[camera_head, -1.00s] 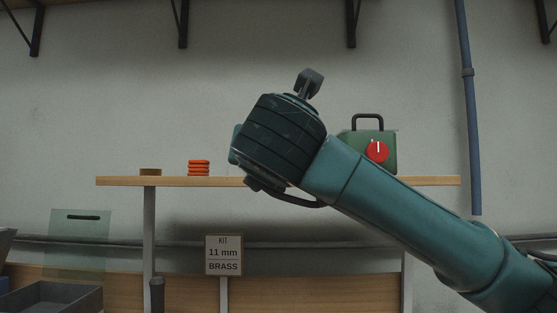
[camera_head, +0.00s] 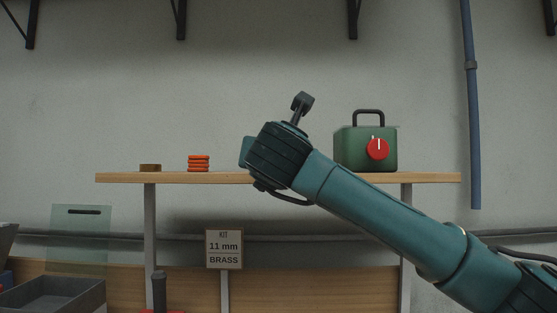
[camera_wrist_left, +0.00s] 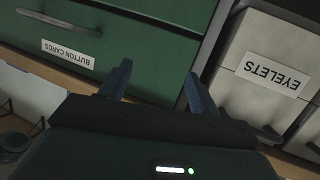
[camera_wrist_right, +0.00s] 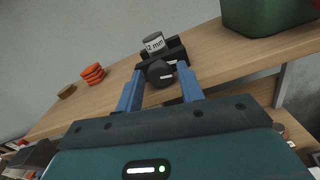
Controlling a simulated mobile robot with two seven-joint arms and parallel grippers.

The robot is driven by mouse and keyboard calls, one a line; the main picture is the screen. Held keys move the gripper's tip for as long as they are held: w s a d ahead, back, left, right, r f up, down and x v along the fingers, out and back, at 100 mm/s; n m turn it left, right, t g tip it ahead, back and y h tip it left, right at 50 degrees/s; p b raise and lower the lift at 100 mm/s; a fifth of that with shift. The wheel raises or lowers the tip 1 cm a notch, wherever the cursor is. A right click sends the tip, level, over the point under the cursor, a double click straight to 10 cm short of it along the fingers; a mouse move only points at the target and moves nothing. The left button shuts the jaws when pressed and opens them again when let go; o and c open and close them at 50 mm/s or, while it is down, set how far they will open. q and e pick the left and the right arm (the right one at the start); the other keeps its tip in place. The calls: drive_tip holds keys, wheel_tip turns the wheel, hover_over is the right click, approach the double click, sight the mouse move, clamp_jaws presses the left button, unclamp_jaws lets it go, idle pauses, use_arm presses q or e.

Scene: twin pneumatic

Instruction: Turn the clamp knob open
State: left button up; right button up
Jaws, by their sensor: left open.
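In the right wrist view a round black knob (camera_wrist_right: 160,73) faces me on the front of a small dark clamp (camera_wrist_right: 174,52) on the wooden shelf. A grey cylinder labelled "2 mm" (camera_wrist_right: 154,43) shows at the clamp's top. My right gripper (camera_wrist_right: 160,68) is open, with its blue fingers on either side of the knob in the picture and visible gaps; I cannot tell how deep the knob lies between them. In the head view my right wrist hides the clamp. My left gripper (camera_wrist_left: 157,75) is open and empty, before a green drawer marked BUTTON CARDS (camera_wrist_left: 70,50).
On the shelf (camera_head: 200,178) stand orange rings (camera_head: 199,163), a brown disc (camera_head: 150,168) and a green box (camera_head: 350,150) with a red dial (camera_head: 377,149). A "KIT 11 mm BRASS" sign (camera_head: 224,249) hangs below. An EYELETS drawer (camera_wrist_left: 260,70) is near my left gripper.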

drive_tip(key=c, duration=0.7)
drive_tip(key=shift+o, duration=0.2)
use_arm(q)
drive_tip(key=shift+f+b, duration=0.2)
drive_tip(key=shift+b, duration=0.1)
use_arm(e)
drive_tip(key=shift+n, duration=0.3)
use_arm(q)
drive_tip(key=f+b, duration=0.1)
drive_tip(key=d+f+m+b, duration=0.1)
drive_tip(key=f+b, duration=0.1)
drive_tip(key=shift+w+d+f, duration=0.1)
drive_tip(key=shift+w+f, duration=0.05)
drive_tip(key=shift+f, duration=0.05)
use_arm(e)
drive_tip(key=n, duration=0.6)
drive_tip(key=shift+a, duration=0.1)
drive_tip(key=shift+r+n, duration=0.1)
drive_tip(key=shift+n, duration=0.2)
use_arm(q)
drive_tip(key=shift+w+r, duration=0.1)
drive_tip(key=shift+h, duration=0.3)
use_arm(e)
drive_tip(key=o, duration=1)
drive_tip(key=shift+c, duration=0.2)
